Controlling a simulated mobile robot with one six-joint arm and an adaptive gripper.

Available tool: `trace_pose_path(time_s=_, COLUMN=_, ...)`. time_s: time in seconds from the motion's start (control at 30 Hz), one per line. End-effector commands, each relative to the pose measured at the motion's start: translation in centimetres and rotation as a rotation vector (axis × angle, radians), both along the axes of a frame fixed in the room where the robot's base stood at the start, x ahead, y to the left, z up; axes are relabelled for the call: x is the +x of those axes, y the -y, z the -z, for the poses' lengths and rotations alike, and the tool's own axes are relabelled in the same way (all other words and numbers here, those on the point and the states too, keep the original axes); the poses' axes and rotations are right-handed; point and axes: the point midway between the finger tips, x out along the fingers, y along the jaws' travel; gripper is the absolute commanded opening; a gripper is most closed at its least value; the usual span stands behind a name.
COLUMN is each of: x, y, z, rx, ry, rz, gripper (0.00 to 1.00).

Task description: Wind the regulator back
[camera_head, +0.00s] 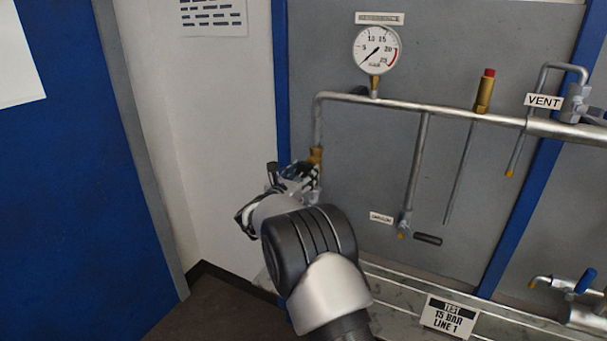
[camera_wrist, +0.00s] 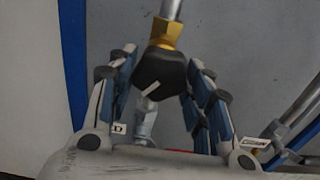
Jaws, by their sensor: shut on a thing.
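The regulator shows in the wrist view as a brass body (camera_wrist: 165,33) with a black knob (camera_wrist: 160,68) that bears a white line. My gripper (camera_wrist: 163,78) is shut on the knob, with one blue-padded finger at each side. In the head view, the brass part of the regulator (camera_head: 316,155) shows just above my gripper (camera_head: 303,174), which hides the knob. The round pressure gauge (camera_head: 376,50) stands on the pipe above; its needle points down-left, near the low end of the scale.
A metal pipe (camera_head: 440,108) runs right from the regulator. A brass fitting with a red cap (camera_head: 485,90), a vent valve (camera_head: 575,105) and a lower drain valve with a black lever (camera_head: 427,239) are to the right. A blue post (camera_head: 282,80) stands close behind my gripper.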

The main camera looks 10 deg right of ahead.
Motion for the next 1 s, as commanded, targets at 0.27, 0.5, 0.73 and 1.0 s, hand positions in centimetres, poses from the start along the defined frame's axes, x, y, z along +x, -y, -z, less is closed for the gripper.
trace_pose_path(time_s=0.27, x=0.00, y=-0.04, z=0.05, rx=-0.050, ry=-0.035, rz=-0.002, gripper=0.22)
trace_pose_path(time_s=0.5, x=-0.04, y=0.02, z=0.06, rx=-0.182, ry=-0.131, rz=-0.002, gripper=0.22)
trace_pose_path(time_s=0.73, x=-0.10, y=0.11, z=0.01, rx=-0.356, ry=-0.258, rz=-0.002, gripper=0.22)
trace_pose_path(time_s=1.0, x=-0.17, y=0.20, z=-0.15, rx=-0.564, ry=-0.409, rz=-0.001, gripper=0.22)
